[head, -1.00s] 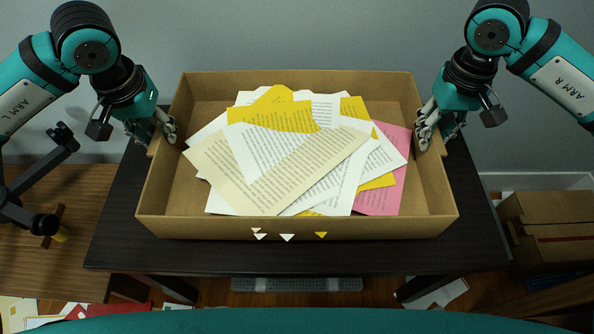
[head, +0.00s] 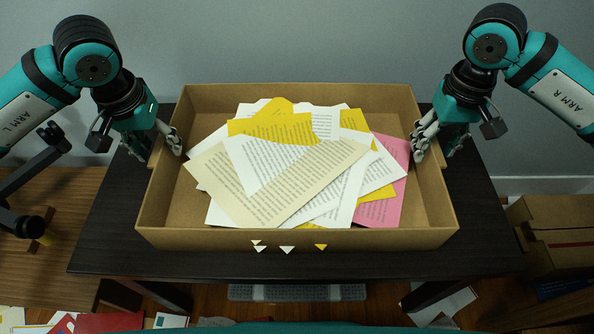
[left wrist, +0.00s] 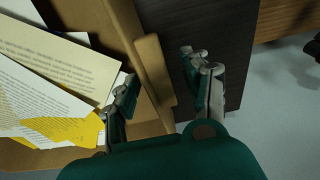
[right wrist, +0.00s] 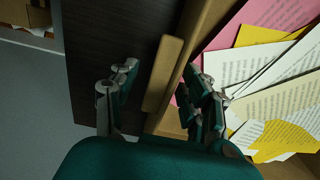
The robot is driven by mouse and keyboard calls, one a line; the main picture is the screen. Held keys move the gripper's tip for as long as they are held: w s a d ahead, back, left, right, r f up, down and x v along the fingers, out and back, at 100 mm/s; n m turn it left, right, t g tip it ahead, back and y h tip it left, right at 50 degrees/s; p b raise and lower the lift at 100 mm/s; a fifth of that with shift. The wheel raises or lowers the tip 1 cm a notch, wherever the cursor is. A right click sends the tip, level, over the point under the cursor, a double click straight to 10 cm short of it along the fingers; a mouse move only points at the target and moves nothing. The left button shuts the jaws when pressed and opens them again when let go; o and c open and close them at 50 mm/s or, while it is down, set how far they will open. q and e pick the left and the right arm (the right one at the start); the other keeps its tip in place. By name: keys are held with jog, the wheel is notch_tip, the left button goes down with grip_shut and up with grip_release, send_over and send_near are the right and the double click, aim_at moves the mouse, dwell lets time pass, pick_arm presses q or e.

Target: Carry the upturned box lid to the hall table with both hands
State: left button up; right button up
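The upturned box lid (head: 297,239) is a shallow brown cardboard tray, level, and appears to rest on the dark hall table (head: 100,250). It holds a pile of torn papers (head: 290,165) in white, cream, yellow and pink. My left gripper (head: 152,146) is at the lid's left wall; in the left wrist view, its spread fingers stand either side of a grip strip (left wrist: 153,70), with gaps. My right gripper (head: 438,144) is open the same way around the right wall's strip (right wrist: 163,74). The lid's underside is hidden.
Brown cartons (head: 550,235) stand on the floor at the right. A wooden surface (head: 50,190) lies left of the table. Papers are scattered on the floor at the lower left. Bare tabletop shows on both sides and in front of the lid. A grey wall is behind.

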jog(key=shift+a, duration=0.1)
pick_arm(q)
notch_tip(320, 180, up, 12)
jog(key=s, duration=0.1)
jog(key=shift+s, duration=0.35)
pick_arm(e)
notch_tip(320, 180, up, 12)
dwell(0.4)
pick_arm(q)
notch_tip(320, 180, up, 7)
jog(key=p, duration=0.6)
jog(key=shift+p, duration=0.4)
pick_arm(e)
notch_tip(320, 180, up, 7)
pick_arm(q)
jog(key=shift+f, duration=0.1)
pick_arm(e)
jog(key=shift+f, duration=0.15)
